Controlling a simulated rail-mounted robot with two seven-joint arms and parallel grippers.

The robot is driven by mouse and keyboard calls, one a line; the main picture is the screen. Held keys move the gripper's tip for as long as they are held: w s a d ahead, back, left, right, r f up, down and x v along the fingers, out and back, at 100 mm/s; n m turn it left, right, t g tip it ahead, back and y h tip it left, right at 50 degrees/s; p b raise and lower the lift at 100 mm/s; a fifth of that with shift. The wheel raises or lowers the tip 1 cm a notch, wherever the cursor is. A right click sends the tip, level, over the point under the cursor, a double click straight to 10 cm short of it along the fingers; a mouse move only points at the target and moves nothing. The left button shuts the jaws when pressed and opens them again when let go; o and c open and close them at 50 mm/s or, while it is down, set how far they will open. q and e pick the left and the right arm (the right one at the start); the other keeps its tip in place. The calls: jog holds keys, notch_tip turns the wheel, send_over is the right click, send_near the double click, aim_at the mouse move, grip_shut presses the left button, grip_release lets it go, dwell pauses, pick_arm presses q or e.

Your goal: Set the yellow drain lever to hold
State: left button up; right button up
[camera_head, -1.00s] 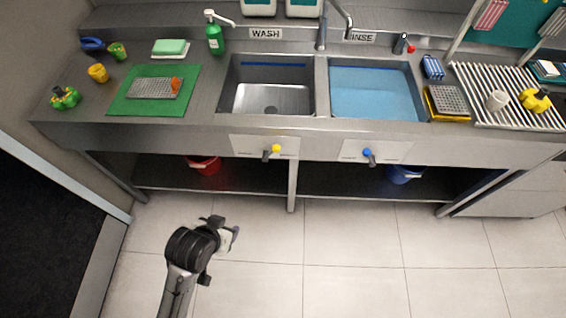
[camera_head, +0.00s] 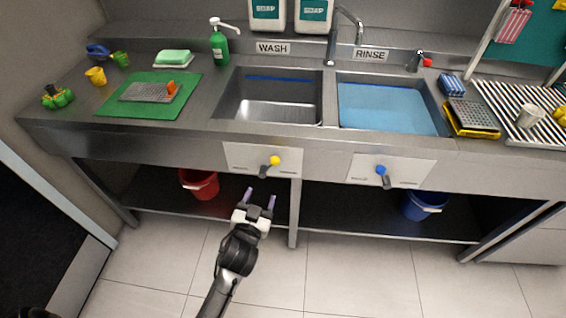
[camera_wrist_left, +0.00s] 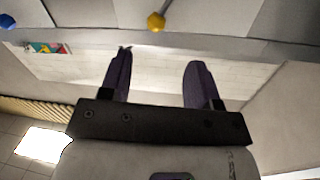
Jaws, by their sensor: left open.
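The drain lever with a yellow knob (camera_head: 275,160) sits on a pale panel (camera_head: 250,158) under the wash sink. Its dark handle hangs down and to the left of the knob. In the left wrist view the yellow knob (camera_wrist_left: 156,21) is at the top centre, beyond the fingertips. My left gripper (camera_head: 260,194) is open and empty, below and slightly left of the lever, with its purple-grey fingers pointing at the counter front. It also shows in the left wrist view (camera_wrist_left: 158,78). It is apart from the lever. My right gripper is not in view.
A blue-knobbed lever (camera_head: 381,171) sits on the rinse panel to the right. A red bucket (camera_head: 200,184) and a blue bucket (camera_head: 424,205) stand on the lower shelf. A counter leg (camera_head: 294,215) is just right of my gripper. The floor in front is clear.

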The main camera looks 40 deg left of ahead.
aim_at(275, 160)
pick_arm(q)
jog(key=shift+t, duration=0.3)
jog(key=b+x, duration=0.1)
jog(key=x, duration=0.3)
jog(key=b+x, duration=0.1)
jog(key=x, duration=0.4)
jog(key=b+x, duration=0.1)
jog(key=x, duration=0.3)
jog(key=shift+w+d+r, duration=0.1)
jog(key=shift+w+r, duration=0.15)
jog(key=shift+w, duration=0.25)
jog(key=shift+c, duration=0.2)
grip_shut()
